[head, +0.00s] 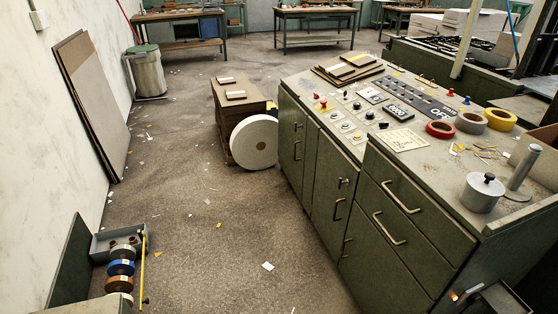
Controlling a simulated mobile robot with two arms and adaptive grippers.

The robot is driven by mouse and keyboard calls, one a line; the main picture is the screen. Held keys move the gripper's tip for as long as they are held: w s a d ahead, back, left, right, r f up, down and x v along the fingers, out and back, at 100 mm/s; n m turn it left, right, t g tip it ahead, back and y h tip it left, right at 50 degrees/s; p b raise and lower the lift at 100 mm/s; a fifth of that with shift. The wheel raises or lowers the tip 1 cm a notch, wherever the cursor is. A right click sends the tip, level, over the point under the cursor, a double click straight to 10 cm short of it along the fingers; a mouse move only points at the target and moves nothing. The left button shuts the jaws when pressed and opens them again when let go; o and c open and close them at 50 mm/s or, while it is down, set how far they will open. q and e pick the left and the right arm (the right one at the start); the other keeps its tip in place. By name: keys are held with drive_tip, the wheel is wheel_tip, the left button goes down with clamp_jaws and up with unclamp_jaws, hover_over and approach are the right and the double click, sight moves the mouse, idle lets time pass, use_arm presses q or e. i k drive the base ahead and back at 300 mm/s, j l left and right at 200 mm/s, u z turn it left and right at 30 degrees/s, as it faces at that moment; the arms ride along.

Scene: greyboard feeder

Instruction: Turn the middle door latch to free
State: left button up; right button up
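The green cabinet (420,215) stands on the right with its doors facing the open floor. Its middle door (322,170) looks closed. A small metal latch (343,183) sits near that door's upper right edge, above a bar handle (337,209). The latch is too small to tell which way it is turned. The left door (290,140) has a small fitting (298,127) above its handle (297,150). Another handle (347,246) sits lower, near the edge of the right-hand section. Neither of my grippers can be made out in the head view.
Floor (235,235) before the cabinet is mostly clear, with paper scraps. A white roll (254,142) leans by a brown stack (238,98) near the left door. A box of tape rolls (121,268) stands lower left. Drawer handles (389,228) protrude on the cabinet's right.

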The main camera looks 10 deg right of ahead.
sight(347, 181)
drive_tip(key=i+j, duration=0.1)
drive_tip(key=i, duration=0.45)
drive_tip(key=i+j, duration=0.1)
drive_tip(key=i, duration=0.45)
drive_tip(key=i+j, duration=0.15)
drive_tip(key=i, duration=0.4)
